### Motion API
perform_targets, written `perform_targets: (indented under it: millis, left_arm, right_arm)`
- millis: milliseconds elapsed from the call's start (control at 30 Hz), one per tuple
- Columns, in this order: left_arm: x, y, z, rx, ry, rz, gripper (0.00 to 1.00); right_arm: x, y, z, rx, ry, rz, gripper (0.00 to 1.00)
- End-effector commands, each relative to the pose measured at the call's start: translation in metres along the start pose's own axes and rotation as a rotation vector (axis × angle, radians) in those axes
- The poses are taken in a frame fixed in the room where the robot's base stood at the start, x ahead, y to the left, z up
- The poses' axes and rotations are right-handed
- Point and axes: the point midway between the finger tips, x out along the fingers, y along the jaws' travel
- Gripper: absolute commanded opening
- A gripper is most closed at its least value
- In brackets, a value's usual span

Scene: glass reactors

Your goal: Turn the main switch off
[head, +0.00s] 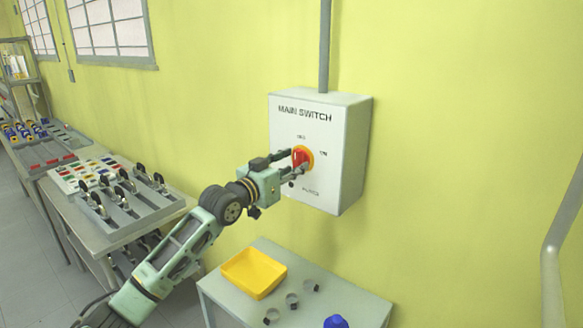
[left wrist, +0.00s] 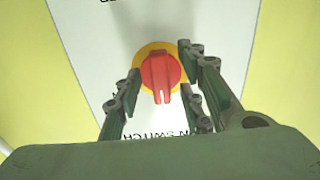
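The main switch box (head: 318,180) is a white-grey box on the yellow wall, lettered MAIN SWITCH. A red knob (head: 301,156) on a yellow disc sits on its front face; small labels around it are hard to read. My left gripper (head: 294,165) reaches the knob from the lower left. In the left wrist view, which shows the lettering upside down, the red knob (left wrist: 160,76) has its grip ridge upright in the picture. The left gripper's fingers (left wrist: 158,84) are spread to either side of it, with gaps visible. My right gripper is not in view.
A small table (head: 363,307) below the box holds a yellow tray (head: 254,273), several small grey rings and a blue object (head: 335,321). A bench (head: 118,233) with racks of parts stands at left. A grey pipe (head: 324,45) runs up from the box; a handrail (head: 553,260) is at right.

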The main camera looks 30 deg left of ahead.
Motion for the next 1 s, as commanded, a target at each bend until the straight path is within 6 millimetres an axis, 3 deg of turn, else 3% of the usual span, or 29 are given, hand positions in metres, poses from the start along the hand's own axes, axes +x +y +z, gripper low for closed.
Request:
perform_targets:
  millis: [233,700,1000]
  left_arm:
    - [-0.013,-0.001,0.001,0.002,-0.001,-0.001,0.36]
    - [-0.088,0.000,0.002,0.003,-0.003,0.001,0.36]
    - [-0.116,0.000,0.001,-0.001,-0.002,0.000,0.36]
  right_arm:
    - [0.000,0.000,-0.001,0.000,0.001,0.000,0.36]
    - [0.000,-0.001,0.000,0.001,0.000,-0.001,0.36]
    - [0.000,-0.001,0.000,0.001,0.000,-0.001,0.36]
